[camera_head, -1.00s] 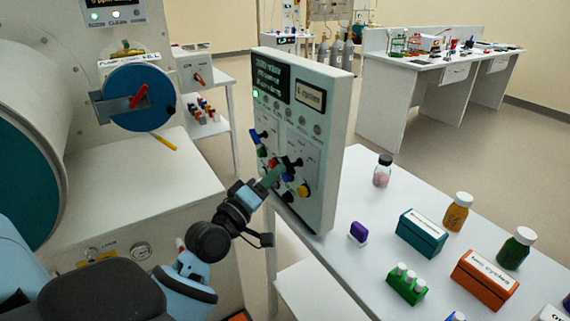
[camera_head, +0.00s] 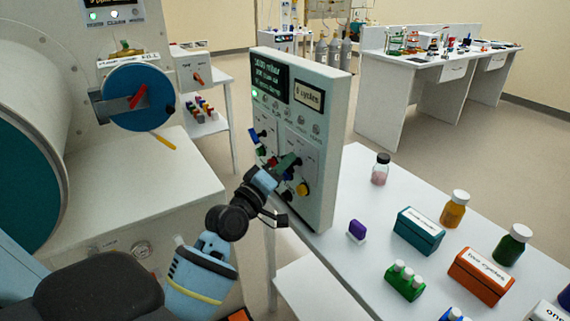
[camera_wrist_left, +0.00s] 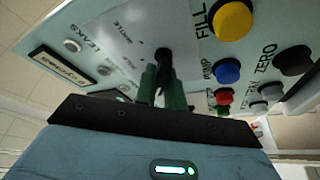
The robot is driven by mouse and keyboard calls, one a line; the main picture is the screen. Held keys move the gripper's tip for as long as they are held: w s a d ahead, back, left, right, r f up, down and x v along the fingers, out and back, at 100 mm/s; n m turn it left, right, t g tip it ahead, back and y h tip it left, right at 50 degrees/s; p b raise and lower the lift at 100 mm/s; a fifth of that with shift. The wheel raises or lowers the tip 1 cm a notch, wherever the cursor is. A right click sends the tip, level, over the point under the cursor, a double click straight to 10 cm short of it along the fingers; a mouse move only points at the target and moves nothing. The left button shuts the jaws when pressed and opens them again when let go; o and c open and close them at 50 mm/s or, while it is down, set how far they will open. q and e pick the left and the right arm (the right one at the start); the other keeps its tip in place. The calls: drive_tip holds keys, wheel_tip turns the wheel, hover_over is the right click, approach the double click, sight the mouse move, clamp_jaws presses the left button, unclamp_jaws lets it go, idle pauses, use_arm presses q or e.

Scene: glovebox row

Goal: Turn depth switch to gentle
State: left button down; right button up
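The control panel (camera_head: 325,150) stands upright on the white table, its face turned left toward my left arm. In the left wrist view the depth switch (camera_wrist_left: 163,62) is a black lever on a plate with a small "GENTLE" label (camera_wrist_left: 124,34). My left gripper (camera_head: 287,162) is at the panel face. In the left wrist view its green fingers (camera_wrist_left: 162,88) lie on both sides of the black lever, close against it, with little gap. The lever's base is partly hidden by the fingers. My right gripper is out of view.
Close by the switch are a yellow FILL button (camera_wrist_left: 233,20), a blue PUMP button (camera_wrist_left: 227,71), a red button (camera_wrist_left: 224,96) and a black ZERO knob (camera_wrist_left: 294,60). Bottles, boxes and a green vial rack (camera_head: 404,284) stand on the table at right.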

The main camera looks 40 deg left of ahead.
use_arm(q)
drive_tip(key=shift+f+m+b, duration=0.15)
drive_tip(key=shift+m+b, duration=0.3)
drive_tip(key=shift+m, duration=0.05)
drive_tip(key=m+h+b, duration=0.1)
drive_tip(key=m, duration=0.1)
drive_tip(key=shift+f+m+t+b, duration=0.1)
drive_tip(key=shift+m+t+b, duration=0.2)
drive_tip(key=shift+b, duration=0.05)
drive_tip(key=m+h+b, duration=0.1)
drive_tip(key=m, duration=0.1)
drive_tip(key=shift+d+m+h+b, duration=0.1)
drive_tip(key=shift+m+h+b, duration=0.2)
drive_tip(key=shift+m+h, duration=0.1)
drive_tip(key=shift+r+m+h+b, duration=0.25)
drive_tip(key=shift+m+h+b, duration=0.3)
drive_tip(key=shift+m, duration=0.55)
drive_tip(key=shift+m+h, duration=0.25)
drive_tip(key=shift+m, duration=0.15)
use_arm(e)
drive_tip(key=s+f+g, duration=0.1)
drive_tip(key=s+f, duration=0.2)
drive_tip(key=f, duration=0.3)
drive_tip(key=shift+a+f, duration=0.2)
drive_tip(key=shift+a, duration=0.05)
use_arm(q)
drive_tip(key=shift+r, duration=0.1)
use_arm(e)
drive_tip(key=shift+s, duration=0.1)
